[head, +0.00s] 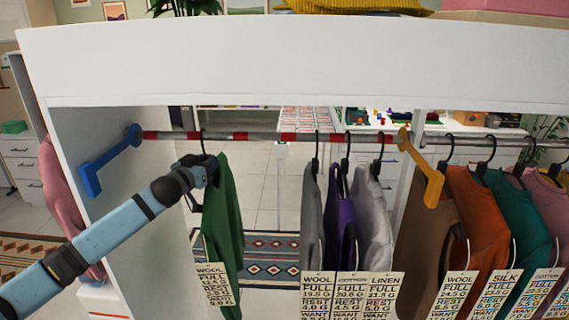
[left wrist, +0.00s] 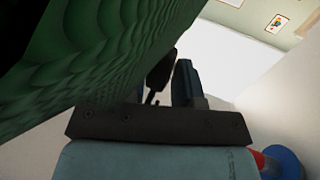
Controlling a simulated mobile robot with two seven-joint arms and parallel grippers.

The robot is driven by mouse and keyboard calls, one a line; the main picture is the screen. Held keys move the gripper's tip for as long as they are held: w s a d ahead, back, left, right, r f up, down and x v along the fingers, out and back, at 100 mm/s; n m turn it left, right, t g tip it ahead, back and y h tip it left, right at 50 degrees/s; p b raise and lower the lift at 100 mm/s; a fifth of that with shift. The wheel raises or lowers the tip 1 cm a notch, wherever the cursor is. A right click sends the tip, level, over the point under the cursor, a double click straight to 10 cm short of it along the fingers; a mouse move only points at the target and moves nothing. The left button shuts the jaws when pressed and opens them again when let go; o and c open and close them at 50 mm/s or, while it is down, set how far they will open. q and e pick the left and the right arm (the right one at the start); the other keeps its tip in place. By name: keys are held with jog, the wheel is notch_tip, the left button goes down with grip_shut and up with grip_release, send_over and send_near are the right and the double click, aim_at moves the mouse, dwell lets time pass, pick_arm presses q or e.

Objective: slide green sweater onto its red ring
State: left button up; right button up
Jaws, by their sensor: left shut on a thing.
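The green sweater (head: 225,225) hangs on a black hanger near the left end of the rail (head: 240,136). The hanger's hook meets the rail at the right edge of a red ring (head: 192,135). My left gripper (head: 205,170) is at the sweater's shoulder, just below the hook, shut on its hanger. In the left wrist view the green knit (left wrist: 75,60) fills the left side, and a dark hanger part shows at the fingers (left wrist: 172,85). The sweater partly hides the fingertips in the head view. My right gripper is not in view.
Other red rings (head: 288,137) mark the rail further right. A grey, a purple (head: 340,205) and a light grey garment hang mid-rail, with clear rail between them and the green sweater. A blue bracket (head: 110,160) stands left, a yellow one (head: 420,168) right. Several garments hang beyond it.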

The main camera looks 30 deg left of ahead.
pick_arm(q)
jog(key=shift+s+a+f, duration=0.1)
jog(key=shift+s+a, duration=0.25)
jog(key=shift+a, duration=0.3)
jog(key=o, duration=0.4)
jog(key=shift+s+a+p, duration=0.15)
jog(key=shift+a+p, duration=0.05)
jog(key=shift+p, duration=0.1)
jog(key=shift+c, duration=0.2)
jog(key=o, duration=0.5)
jog(key=shift+f, duration=0.15)
jog(key=shift+s+d+r+b, duration=0.1)
jog(key=shift+s+d+b, duration=0.3)
jog(key=shift+s, duration=1.85)
jog(key=shift+s+d+r+b, duration=0.1)
jog(key=shift+s+d+b, duration=0.35)
jog(key=shift+s, duration=1.85)
jog(key=shift+s+d+b, duration=0.25)
jog(key=shift+s+d, duration=0.25)
jog(key=shift+s, duration=1.75)
